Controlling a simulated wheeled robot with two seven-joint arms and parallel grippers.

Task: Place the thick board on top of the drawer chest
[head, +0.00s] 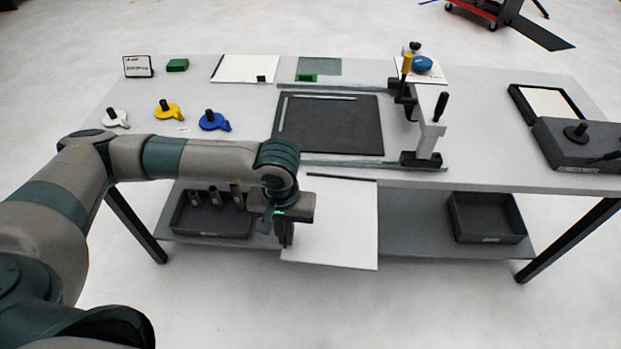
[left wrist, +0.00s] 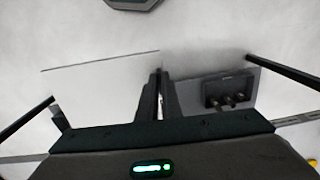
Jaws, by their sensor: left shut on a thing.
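A large white board (head: 335,225) hangs in front of the table's near edge, upright or nearly so, with a dark strip along its top edge. My left gripper (head: 286,240) is shut on its left edge. In the left wrist view the board (left wrist: 105,88) extends to the left from the closed fingers (left wrist: 158,95). A dark grey box (head: 575,148), which looks like the drawer chest, stands at the table's right end with a black knobbed tool on top. Its drawers cannot be made out. My right gripper is not in view.
The table (head: 470,165) carries a black mat (head: 335,125), a clamp frame (head: 430,125), an open tray (head: 550,103) and several coloured tape tools on the left. The lower shelf holds a left bin (head: 210,225) with dark cylinders and an empty-looking right bin (head: 487,218).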

